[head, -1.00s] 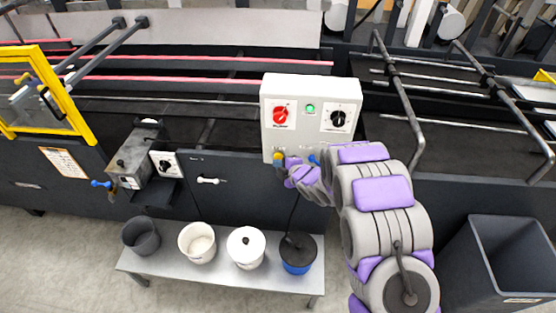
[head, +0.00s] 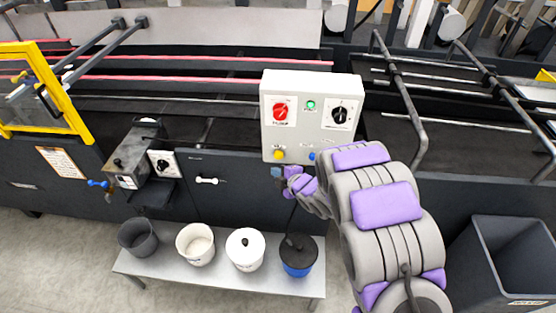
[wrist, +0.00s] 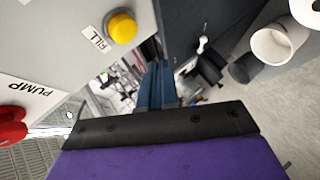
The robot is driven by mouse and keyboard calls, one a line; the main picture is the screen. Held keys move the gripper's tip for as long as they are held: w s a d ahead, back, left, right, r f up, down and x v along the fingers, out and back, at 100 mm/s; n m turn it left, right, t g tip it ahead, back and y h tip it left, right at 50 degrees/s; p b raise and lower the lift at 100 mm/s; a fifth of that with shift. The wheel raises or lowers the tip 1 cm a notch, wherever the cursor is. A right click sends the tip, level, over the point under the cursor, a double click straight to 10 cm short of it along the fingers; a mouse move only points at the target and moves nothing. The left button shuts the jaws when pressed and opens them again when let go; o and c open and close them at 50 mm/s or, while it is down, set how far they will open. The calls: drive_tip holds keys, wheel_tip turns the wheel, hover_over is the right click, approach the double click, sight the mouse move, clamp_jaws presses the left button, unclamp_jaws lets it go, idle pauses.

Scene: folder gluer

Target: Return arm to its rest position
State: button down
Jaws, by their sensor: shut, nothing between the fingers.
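My purple and grey arm reaches up from the lower right in the head view. My gripper (head: 278,172) is at its end, just below the lower left edge of the white control box (head: 311,140). In the wrist view my gripper's blue fingers (wrist: 157,86) are together and hold nothing. The box carries a red knob (head: 280,112), a green light (head: 310,105), a black dial (head: 340,114) and a yellow button (head: 278,155). In the wrist view the yellow button (wrist: 122,27), labelled FILL, is apart from the fingers. A blue button beside my arm is mostly hidden.
A grey bench (head: 218,278) below the box holds several pots, one with a blue base (head: 298,264). A dark bin (head: 505,255) stands at the right. A grey unit with a dial (head: 138,155) and a yellow frame (head: 75,118) are at the left.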

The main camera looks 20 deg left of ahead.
drive_tip(key=shift+s+d, duration=0.2)
drive_tip(key=shift+s, duration=0.5)
